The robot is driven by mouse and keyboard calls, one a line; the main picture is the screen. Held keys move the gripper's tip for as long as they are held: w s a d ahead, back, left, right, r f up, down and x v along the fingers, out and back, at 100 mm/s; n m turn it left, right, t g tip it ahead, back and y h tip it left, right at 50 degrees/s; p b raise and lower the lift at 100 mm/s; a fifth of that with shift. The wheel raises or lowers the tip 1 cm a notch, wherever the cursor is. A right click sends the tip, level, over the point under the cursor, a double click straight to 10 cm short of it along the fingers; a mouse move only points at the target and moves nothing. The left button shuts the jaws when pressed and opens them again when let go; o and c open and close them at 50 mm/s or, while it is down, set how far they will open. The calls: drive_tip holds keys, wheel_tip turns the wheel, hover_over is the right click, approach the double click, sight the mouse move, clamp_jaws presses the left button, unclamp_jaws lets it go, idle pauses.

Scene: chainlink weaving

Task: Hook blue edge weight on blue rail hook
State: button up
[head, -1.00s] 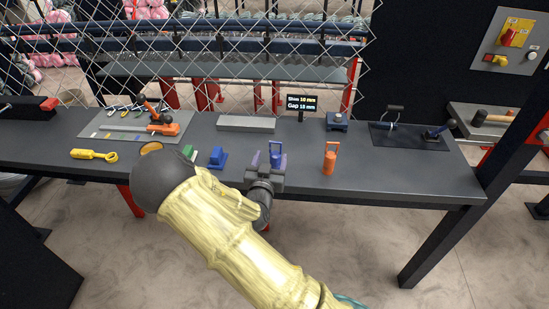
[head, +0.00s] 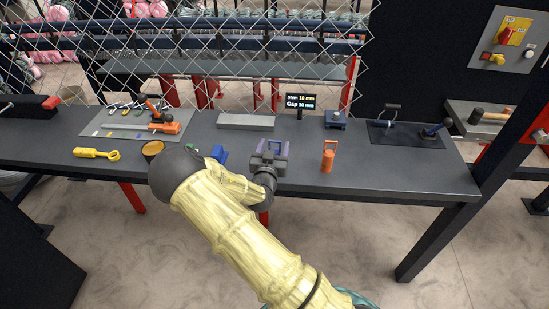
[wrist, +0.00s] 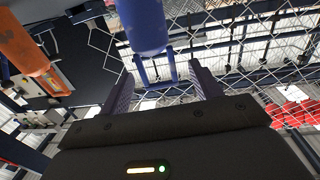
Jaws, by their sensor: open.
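The blue edge weight (head: 273,145) stands on the dark workbench with its handle loop up. It is partly hidden by my gripper (head: 270,152). In the wrist view the blue edge weight (wrist: 145,25) is a blue cylinder with a thin loop handle, and the loop lies between the two fingers of my gripper (wrist: 163,75). The fingers are apart, with gaps showing beside the loop. Blue rails (head: 210,45) run along the chain-link fence behind the bench; I cannot make out a blue hook on them.
An orange weight (head: 328,156) stands close to the right and also shows in the wrist view (wrist: 22,42). A grey bar (head: 246,122) and a small display (head: 300,102) stand behind.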

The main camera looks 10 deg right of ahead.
idle(0.3)
clamp_jaws()
idle(0.3)
wheel_tip(320, 180, up, 10)
drive_tip(key=b, duration=0.2)
idle(0.4)
idle(0.4)
